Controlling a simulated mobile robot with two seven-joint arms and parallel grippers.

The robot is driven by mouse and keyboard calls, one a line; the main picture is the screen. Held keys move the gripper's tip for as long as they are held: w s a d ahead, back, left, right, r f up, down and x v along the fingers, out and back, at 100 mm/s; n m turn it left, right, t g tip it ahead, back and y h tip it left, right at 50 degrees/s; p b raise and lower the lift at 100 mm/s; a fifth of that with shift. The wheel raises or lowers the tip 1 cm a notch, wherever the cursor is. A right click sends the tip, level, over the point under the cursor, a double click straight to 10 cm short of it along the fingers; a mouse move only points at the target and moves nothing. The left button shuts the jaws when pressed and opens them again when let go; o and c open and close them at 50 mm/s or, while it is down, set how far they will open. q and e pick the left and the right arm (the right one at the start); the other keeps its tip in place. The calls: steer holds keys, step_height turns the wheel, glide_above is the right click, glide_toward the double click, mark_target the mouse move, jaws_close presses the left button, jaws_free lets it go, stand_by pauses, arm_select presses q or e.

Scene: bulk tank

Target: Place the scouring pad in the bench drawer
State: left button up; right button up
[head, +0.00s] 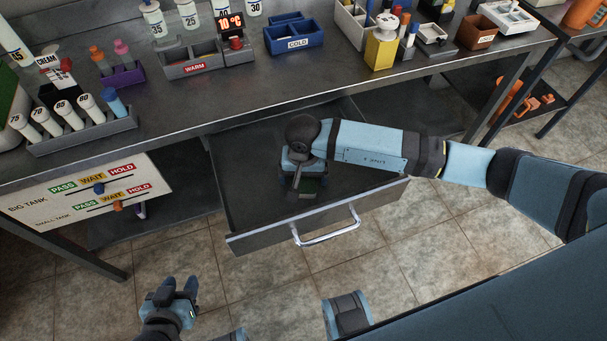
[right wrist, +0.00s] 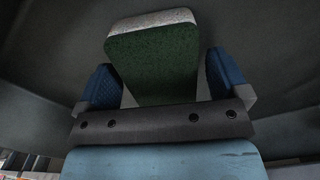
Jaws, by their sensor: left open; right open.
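The scouring pad (right wrist: 155,65), dark green with a pale grey layer along one edge, shows in the right wrist view. In the head view a green bit of it (head: 309,188) shows inside the open bench drawer (head: 253,196); the rest is hidden by my right gripper (head: 298,187). My right gripper is open, down in the drawer. In the right wrist view the pad appears between its two blue fingers (right wrist: 163,85), with a visible gap at the right finger. My left gripper (head: 180,284) is open and empty, low in front of the bench and left of the drawer.
The drawer's front has a silver handle (head: 328,228). The drawer is otherwise bare around my right gripper. On the bench top are a warm rack (head: 190,67), a blue cold tray (head: 293,38) and a bottle rack (head: 85,131). A pass/wait/hold board (head: 90,195) hangs left of the drawer.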

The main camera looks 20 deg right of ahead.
step_height(320, 180, up, 12)
stand_by(0.4)
stand_by(0.4)
